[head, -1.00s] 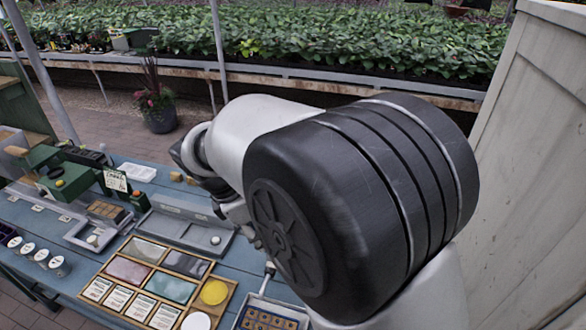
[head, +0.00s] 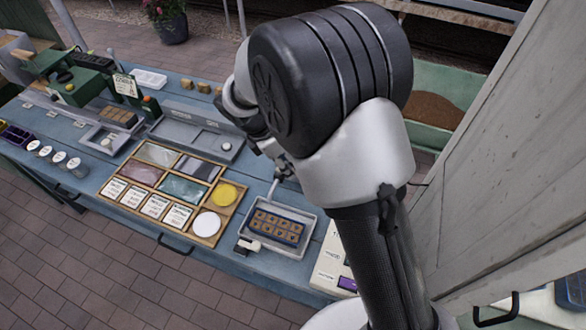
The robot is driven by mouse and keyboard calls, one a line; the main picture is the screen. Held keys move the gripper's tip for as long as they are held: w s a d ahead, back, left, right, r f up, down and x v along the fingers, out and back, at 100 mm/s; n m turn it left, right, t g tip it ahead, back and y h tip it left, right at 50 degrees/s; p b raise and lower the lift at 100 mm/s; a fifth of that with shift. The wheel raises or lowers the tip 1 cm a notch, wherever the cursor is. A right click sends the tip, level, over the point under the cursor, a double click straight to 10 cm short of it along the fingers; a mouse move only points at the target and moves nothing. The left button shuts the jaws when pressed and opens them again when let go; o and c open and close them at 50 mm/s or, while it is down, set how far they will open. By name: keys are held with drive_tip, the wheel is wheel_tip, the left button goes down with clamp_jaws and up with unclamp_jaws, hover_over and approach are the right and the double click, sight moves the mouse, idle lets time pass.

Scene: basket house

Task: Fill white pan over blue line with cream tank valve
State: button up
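My gripper (head: 284,172) hangs over the blue table, behind the pale tray, mostly hidden by my own wrist and too small to tell if it is open or shut. I cannot surely pick out the white pan, its blue line or the cream tank valve. A pale grey-white tray (head: 309,237) holding a dark block with several brown cells stands near the table's front right. A cream box with a purple patch (head: 334,262) stands at its right, partly hidden by my arm. A small cream-handled item (head: 249,245) lies at the tray's front left corner.
A wooden sectioned board (head: 158,224) with coloured panels, cards and yellow and white discs lies left of the tray. Grey trays, green machines (head: 72,88) and several small jars stand farther left. A pale wooden wall (head: 500,150) closes the right side.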

drive_tip(key=shift+b+x, duration=0.35)
drive_tip(key=shift+x, duration=1.45)
drive_tip(key=shift+c, duration=0.4)
clamp_jaws()
